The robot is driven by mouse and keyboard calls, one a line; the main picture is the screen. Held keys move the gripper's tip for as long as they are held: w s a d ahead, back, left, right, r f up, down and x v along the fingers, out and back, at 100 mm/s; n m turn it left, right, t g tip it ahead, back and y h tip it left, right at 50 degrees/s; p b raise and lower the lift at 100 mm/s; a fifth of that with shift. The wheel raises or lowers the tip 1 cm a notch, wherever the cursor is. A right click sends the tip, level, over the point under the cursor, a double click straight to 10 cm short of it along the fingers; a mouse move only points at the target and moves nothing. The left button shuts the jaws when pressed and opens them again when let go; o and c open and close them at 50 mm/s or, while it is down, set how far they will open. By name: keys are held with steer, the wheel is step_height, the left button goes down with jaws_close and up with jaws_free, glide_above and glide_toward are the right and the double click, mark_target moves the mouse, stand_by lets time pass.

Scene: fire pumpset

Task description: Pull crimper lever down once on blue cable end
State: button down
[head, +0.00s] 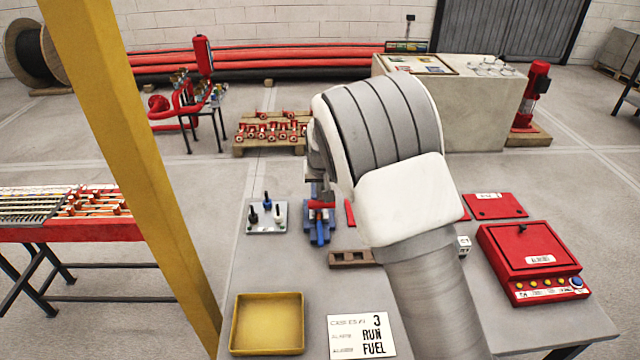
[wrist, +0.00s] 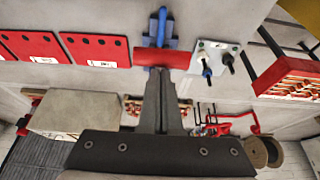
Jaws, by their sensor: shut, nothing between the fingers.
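The crimper (head: 320,228) is a blue tool standing on the grey table, partly hidden behind my arm in the head view. Its blue body also shows in the wrist view (wrist: 158,28). A red bar (wrist: 165,58), which looks like the grip of its lever, lies across it. My gripper (wrist: 162,72) is shut and empty, with its fingertips at the near edge of the red bar. I cannot tell whether they touch it. In the head view my arm hides most of the gripper. No blue cable end can be made out clearly.
A white plate with black and blue posts (head: 266,216) stands left of the crimper. A brown block (head: 352,259), a yellow tray (head: 267,323), a sign card (head: 361,337) and a red box (head: 533,262) are also on the table. A yellow post (head: 140,150) rises at left.

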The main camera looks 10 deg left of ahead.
steer(key=shift+s+f, duration=0.1)
steer(key=shift+s+d+f+b, duration=0.1)
steer(key=shift+s+f+b, duration=0.15)
steer(key=shift+f+b, duration=0.4)
steer(key=shift+s+f+b, duration=0.25)
steer(key=shift+f+b, duration=0.25)
steer(key=shift+f, duration=0.2)
steer(key=shift+s+d+f+b, duration=0.1)
steer(key=shift+s+f+b, duration=0.1)
steer(key=shift+f+b, duration=0.45)
steer(key=shift+s+d+f+b, duration=0.15)
steer(key=shift+f+b, duration=0.25)
steer(key=shift+f, duration=0.4)
steer(key=shift+a, duration=0.1)
steer(key=shift+f, duration=0.1)
step_height(320, 180, up, 16)
steer(key=p, duration=0.9)
glide_above(321, 204)
steer(key=shift+s+d+f, duration=0.2)
steer(key=shift+s, duration=0.1)
